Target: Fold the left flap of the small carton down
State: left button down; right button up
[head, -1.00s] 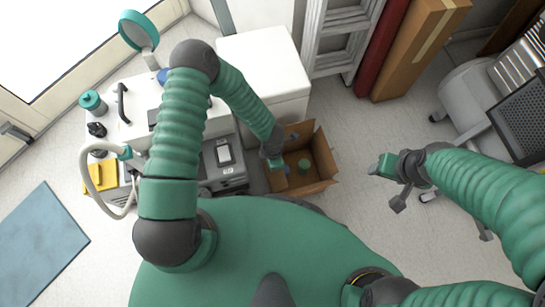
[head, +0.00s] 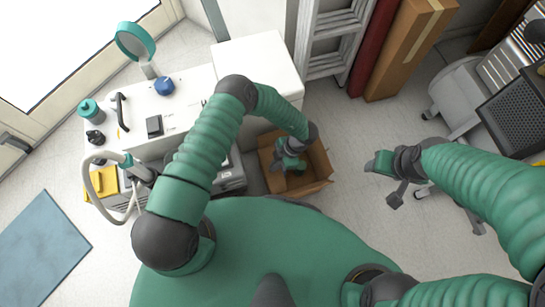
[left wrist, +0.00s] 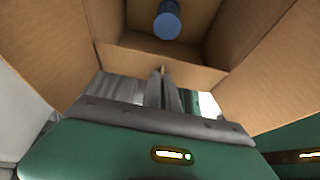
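The small carton (head: 321,162) stands open on the floor in the head view, flaps spread outward. My left gripper (head: 290,163) is over its opening, hiding much of the inside and part of the left side. In the left wrist view the carton's walls (left wrist: 265,30) fill the upper part, with a blue cylindrical item (left wrist: 167,20) inside. A cardboard flap or wall edge (left wrist: 125,62) lies just beyond the left fingertips (left wrist: 163,72). The left fingers look close together, with nothing visible between them. My right gripper (head: 380,163) hangs right of the carton, apart from it; its finger gap is unclear.
A white cabinet (head: 258,65) and a bench with equipment (head: 190,95) stand left of and behind the carton. A ladder (head: 330,40) and a tall brown box (head: 405,55) lean at the back. A wheeled chair (head: 465,95) stands right.

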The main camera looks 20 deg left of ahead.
pick_arm(q)
jog(key=shift+w+d+f+g+y+b, duration=0.25)
jog(key=shift+f+g+y+b, duration=0.25)
jog(key=shift+b, duration=0.45)
jog(key=shift+r, duration=0.15)
jog(key=c, duration=1.6)
grip_release()
jog(key=shift+c, duration=0.2)
jog(key=p+v, duration=0.5)
jog(key=v, duration=1.1)
jog(key=shift+d+r, duration=0.3)
jog(key=shift+d, duration=0.05)
